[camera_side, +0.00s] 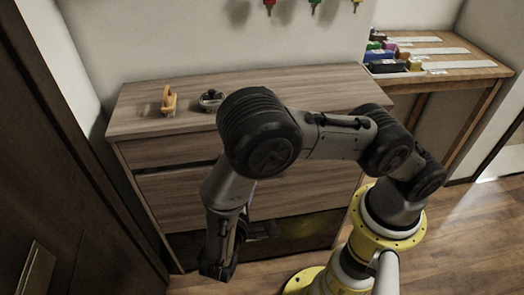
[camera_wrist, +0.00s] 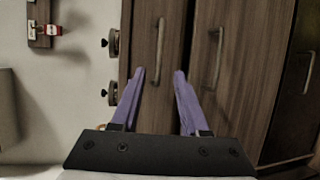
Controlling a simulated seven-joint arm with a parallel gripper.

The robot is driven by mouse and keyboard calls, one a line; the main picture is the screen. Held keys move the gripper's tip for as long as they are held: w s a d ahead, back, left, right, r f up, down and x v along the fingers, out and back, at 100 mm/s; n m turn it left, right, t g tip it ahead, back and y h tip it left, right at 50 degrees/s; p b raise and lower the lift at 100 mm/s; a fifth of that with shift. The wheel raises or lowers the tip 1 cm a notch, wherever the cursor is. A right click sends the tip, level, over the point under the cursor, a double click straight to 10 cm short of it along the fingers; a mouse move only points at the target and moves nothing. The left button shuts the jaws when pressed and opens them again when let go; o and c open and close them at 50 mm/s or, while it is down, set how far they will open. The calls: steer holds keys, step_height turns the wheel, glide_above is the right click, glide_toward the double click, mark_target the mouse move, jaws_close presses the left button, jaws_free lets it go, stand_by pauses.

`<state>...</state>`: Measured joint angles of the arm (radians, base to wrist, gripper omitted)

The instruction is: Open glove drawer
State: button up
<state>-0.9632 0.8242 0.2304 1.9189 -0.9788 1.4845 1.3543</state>
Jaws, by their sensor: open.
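A wooden drawer cabinet (camera_side: 290,82) stands against the wall in the side view, behind my arm. Its visible drawer fronts look shut; none is visibly marked as the glove drawer. The wrist view is turned sideways, with the cabinet top toward the left. It shows an upper drawer front (camera_wrist: 145,22) with a bar handle (camera_wrist: 159,38), then a wider drawer front (camera_wrist: 250,70) with its handle (camera_wrist: 217,60). My gripper (camera_wrist: 160,73) is open and empty. The upper handle appears between its purple fingertips, but I cannot tell the remaining distance. In the side view my arm hides part of the fronts.
An orange-handled item (camera_side: 168,99) and a dark round item (camera_side: 211,99) sit on the cabinet top. A wooden table (camera_side: 468,72) with coloured boxes (camera_side: 384,66) stands at the right. A dark wooden panel (camera_side: 60,170) borders the left. Floor is clear at right.

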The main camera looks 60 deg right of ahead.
steer(key=x, duration=1.3)
jaws_close()
steer(key=shift+a, duration=0.1)
stand_by(0.9)
